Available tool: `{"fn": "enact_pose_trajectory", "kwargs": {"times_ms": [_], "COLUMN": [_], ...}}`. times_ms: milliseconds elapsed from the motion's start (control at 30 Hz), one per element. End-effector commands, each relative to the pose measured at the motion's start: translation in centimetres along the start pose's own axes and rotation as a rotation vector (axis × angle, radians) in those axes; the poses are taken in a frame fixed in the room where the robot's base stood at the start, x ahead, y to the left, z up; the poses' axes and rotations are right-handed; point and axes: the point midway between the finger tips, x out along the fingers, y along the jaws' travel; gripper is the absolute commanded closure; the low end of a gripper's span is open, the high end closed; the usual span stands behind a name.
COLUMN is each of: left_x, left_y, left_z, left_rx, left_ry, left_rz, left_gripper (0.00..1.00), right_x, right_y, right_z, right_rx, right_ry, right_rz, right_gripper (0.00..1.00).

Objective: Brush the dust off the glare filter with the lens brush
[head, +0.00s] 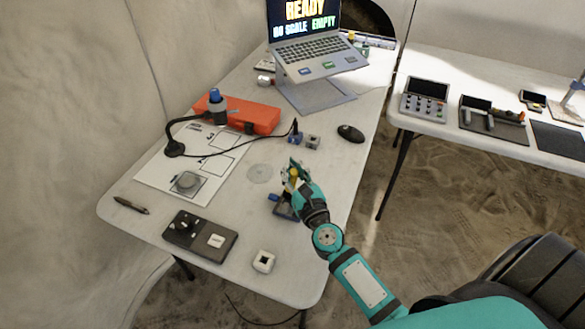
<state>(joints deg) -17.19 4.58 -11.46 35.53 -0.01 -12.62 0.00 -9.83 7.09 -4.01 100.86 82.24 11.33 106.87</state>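My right gripper (292,176) is over the right part of the near table, at the end of my teal arm. A small yellow piece shows at its fingers, but I cannot tell whether it is held or part of the gripper. A dark blue item (284,208) lies below the gripper, partly hidden by it. A pale grey round disc (260,173) lies flat on the table just left of the gripper; it may be the glare filter. I cannot pick out the lens brush for certain. My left gripper is not in view.
A laptop (310,48) is at the back, a black mouse (350,133) at the right edge. A dark box (200,236), pen (131,205) and white cube (264,261) are in front.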

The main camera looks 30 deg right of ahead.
Motion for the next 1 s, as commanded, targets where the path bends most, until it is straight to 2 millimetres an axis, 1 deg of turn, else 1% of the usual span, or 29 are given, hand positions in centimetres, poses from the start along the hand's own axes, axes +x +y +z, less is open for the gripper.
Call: {"fn": "enact_pose_trajectory", "kwargs": {"times_ms": [533,1000], "left_x": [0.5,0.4], "left_y": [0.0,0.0], "left_z": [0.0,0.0], "left_rx": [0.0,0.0], "left_ry": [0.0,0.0], "left_rz": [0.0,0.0], "left_gripper": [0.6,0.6], "right_x": [-1.3,-1.2], "right_y": [-1.4,-1.3], "right_z": [0.0,0.0], "right_rx": [-0.001,0.0], "right_ry": [0.0,0.0], "right_rz": [0.0,0.0], "right_gripper": [1.0,1.0]}}
